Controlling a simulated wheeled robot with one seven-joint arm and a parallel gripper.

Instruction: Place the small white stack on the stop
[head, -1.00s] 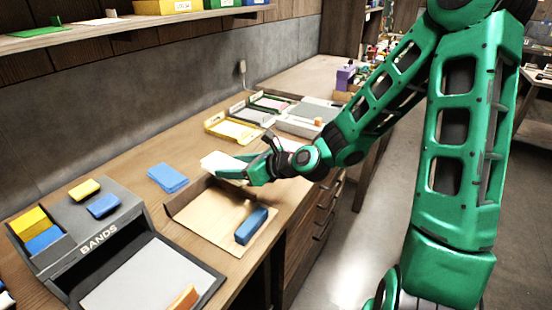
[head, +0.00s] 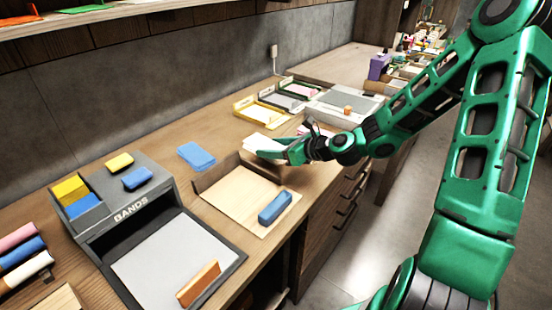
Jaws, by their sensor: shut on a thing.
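A gap between stack and surface is hard to judge. The board has a dark raised edge (head: 215,172) along its far left side. A blue block (head: 274,208) lies near its right side. I cannot tell for sure which part is the stop. My fingers hide part of the stack and the board's far corner.
A blue stack (head: 196,156) lies on the bench left of the board. A shelf (head: 130,12) runs above.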

